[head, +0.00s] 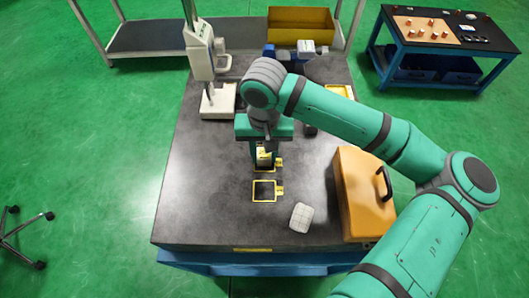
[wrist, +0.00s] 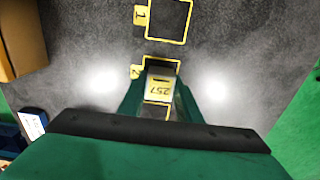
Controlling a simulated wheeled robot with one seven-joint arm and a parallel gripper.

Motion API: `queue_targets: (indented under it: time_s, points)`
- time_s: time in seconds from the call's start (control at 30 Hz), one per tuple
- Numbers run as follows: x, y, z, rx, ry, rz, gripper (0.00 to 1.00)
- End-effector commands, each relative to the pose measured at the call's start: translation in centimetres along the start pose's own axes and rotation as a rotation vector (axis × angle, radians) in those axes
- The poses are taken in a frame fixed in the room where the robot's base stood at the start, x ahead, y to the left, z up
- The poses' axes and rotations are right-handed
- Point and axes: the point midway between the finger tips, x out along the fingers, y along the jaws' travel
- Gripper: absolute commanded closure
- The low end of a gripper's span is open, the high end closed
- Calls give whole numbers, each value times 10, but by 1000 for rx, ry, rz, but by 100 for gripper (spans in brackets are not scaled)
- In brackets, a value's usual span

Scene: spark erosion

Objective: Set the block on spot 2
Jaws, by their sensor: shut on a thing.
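My gripper (head: 264,160) points down over the dark table top (head: 205,200) and is shut on a pale block (wrist: 160,87) marked 257. The block shows between the fingers in the wrist view, with a yellow strip and a dark mark on it. The yellow outline of spot 2 (wrist: 146,69) surrounds the block in that view, its label at the left; block and fingers hide part of it. I cannot tell whether the block touches the table. Spot 1 (head: 264,190), an empty yellow outline, lies on the near side in the head view.
An orange case (head: 362,200) with a dark handle stands at the right. A white rounded item (head: 301,217) lies near the front. A white stand instrument (head: 215,100) is at the back left, a yellow bin (head: 301,18) behind. The table's left side is clear.

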Motion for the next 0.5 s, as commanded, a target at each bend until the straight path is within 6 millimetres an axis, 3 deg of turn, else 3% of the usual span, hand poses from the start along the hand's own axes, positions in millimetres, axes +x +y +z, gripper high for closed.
queue_targets:
  time_s: [0.37, 0.4, 0.43, 0.5]
  points:
    - [4, -4, 0, -7, 0, -1, 96]
    - [4, -3, 0, -7, 1, -1, 60]
    - [4, -3, 0, -7, 1, -1, 52]
    - [3, -2, 0, -5, 1, 0, 50]
